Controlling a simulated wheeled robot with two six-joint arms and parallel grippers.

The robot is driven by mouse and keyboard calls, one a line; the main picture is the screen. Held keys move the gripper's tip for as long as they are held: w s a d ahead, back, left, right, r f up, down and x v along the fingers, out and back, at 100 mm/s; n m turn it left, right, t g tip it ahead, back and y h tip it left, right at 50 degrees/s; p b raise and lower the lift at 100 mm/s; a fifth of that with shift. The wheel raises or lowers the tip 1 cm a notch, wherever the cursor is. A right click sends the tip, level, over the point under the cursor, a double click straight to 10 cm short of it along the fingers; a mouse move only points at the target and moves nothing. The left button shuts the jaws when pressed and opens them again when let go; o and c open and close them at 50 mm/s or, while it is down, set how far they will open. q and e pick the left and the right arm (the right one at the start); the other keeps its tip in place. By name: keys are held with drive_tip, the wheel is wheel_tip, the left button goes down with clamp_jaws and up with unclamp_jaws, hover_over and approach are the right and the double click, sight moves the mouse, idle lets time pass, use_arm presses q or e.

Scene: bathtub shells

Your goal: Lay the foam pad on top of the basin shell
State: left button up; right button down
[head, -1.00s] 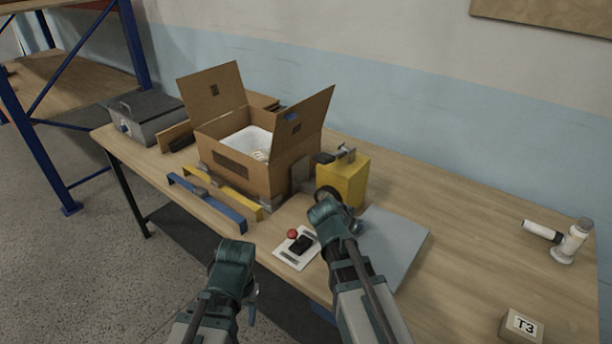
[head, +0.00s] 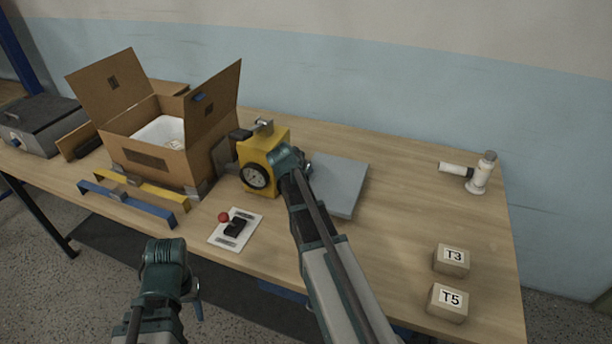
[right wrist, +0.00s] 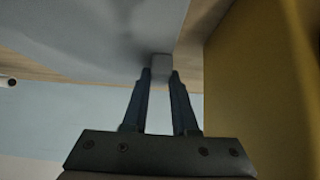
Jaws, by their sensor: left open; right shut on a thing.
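The foam pad (head: 343,187) is a flat grey slab at the table's middle, right of the yellow gauge block. My right gripper (head: 307,166) is at its left edge, partly hidden by its own wrist. In the right wrist view the right gripper (right wrist: 160,76) is shut on a small grey tab of the pad (right wrist: 95,30). I cannot tell whether the pad is clear of the table. The white basin shell (head: 152,134) sits inside the open cardboard box; its lower part is hidden. My left gripper (head: 196,297) is open and empty, low in front of the table.
The cardboard box (head: 150,160) has raised flaps. The yellow gauge block (head: 255,178) stands between box and pad. Yellow and blue bars (head: 130,205) and a red-button panel (head: 228,238) lie in front. Blocks T3 (head: 451,260) and T5 (head: 447,302) and white bottles (head: 480,175) are right.

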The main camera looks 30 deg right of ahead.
drive_tip(key=shift+w+d, duration=0.25)
drive_tip(key=f+b, duration=0.3)
drive_tip(key=shift+w+d+f+b, duration=0.15)
drive_tip(key=shift+d+f+b, duration=0.1)
drive_tip(key=shift+f+b, duration=0.05)
drive_tip(key=shift+f, duration=0.2)
drive_tip(key=c, duration=0.7)
unclamp_jaws()
drive_tip(key=shift+r, duration=0.1)
drive_tip(key=shift+r, duration=0.1)
